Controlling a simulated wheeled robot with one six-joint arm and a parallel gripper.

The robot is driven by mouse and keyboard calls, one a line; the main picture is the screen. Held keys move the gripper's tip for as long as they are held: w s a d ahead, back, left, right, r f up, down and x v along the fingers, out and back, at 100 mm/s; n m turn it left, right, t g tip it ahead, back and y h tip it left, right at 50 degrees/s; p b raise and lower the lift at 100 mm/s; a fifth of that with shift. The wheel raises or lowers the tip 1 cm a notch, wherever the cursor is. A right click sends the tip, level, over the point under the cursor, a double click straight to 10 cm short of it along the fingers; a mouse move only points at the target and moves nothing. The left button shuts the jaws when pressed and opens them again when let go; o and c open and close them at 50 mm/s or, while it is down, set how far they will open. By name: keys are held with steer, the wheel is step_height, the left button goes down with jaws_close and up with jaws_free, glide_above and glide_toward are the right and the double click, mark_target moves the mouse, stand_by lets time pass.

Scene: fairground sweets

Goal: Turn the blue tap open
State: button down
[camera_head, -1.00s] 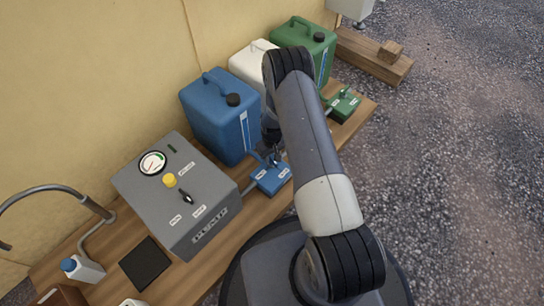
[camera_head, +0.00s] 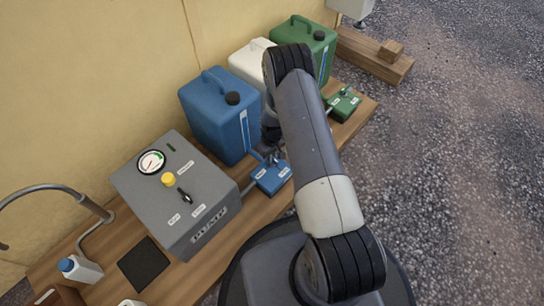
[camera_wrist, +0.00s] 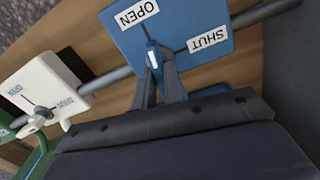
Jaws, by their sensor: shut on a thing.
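The blue tap (camera_head: 271,179) is a blue block on the bench in front of the blue canister, with a pipe running to it. In the wrist view its blue plate (camera_wrist: 205,18) carries an OPEN label at upper left and a SHUT label at right. In the head view my gripper (camera_head: 271,153) is over the tap, partly hidden by my arm.
A grey pump box (camera_head: 205,195) stands left of the tap. Blue (camera_head: 212,115), white (camera_head: 248,65) and green (camera_head: 308,45) canisters line the wall behind. A white tap (camera_wrist: 40,85) and a green tap (camera_head: 343,104) are close by on the bench.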

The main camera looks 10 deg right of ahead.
steer(key=shift+n, duration=1)
steer(key=c, duration=1.5)
jaws_free()
step_height(320, 180, up, 11)
steer(key=p, duration=0.3)
steer(key=shift+f, duration=0.1)
